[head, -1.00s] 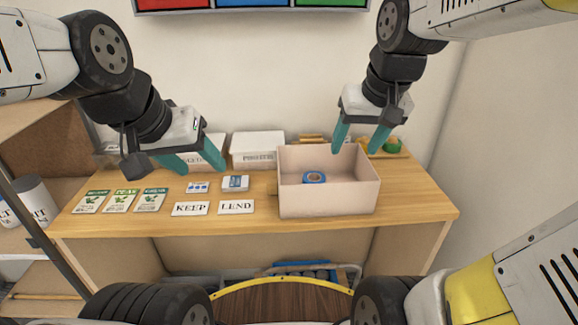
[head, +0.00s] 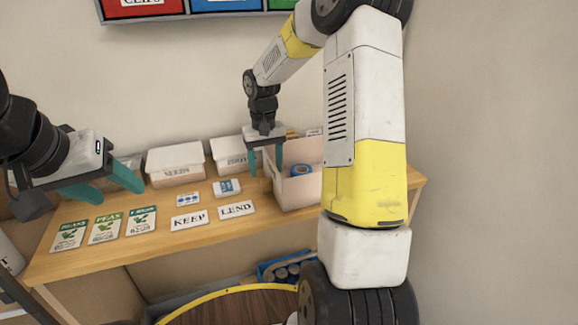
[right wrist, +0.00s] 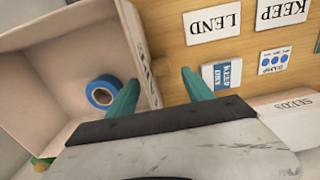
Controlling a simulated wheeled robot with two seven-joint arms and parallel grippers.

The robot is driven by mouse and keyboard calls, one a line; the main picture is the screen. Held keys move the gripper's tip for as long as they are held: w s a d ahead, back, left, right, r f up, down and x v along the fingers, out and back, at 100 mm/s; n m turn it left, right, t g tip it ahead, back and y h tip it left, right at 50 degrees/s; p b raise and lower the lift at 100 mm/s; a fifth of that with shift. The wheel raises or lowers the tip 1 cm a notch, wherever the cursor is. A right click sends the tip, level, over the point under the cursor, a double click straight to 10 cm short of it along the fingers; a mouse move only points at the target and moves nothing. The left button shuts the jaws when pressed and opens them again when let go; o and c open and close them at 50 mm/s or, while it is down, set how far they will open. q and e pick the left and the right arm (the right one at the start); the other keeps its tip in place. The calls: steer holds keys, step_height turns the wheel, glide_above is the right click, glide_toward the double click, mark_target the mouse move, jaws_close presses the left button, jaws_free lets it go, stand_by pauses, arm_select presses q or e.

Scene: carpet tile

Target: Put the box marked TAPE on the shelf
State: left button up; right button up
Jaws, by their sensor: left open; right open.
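An open pale pink box (head: 300,194) stands at the right of the table, partly hidden by my right arm. A blue tape roll (head: 301,170) lies in it; it also shows in the right wrist view (right wrist: 101,93). Dark lettering on the box's side is too oblique to read. My right gripper (head: 266,172) is open at the box's left wall; in the right wrist view one finger is on the inner side and one on the outer side. Contact cannot be told. My left gripper (head: 120,192) is open and empty above the table's left part.
A white SEEDS box (head: 175,166) and another white box (head: 230,155) stand at the back. Seed packets (head: 106,228), KEEP (head: 189,220) and LEND (head: 237,210) cards and small cards lie in front.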

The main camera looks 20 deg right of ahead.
mark_target(267, 179)
steer(key=f, duration=0.5)
steer(key=shift+s+a+f, duration=0.1)
steer(key=shift+s+f, duration=0.25)
steer(key=shift+s, duration=0.05)
jaws_close()
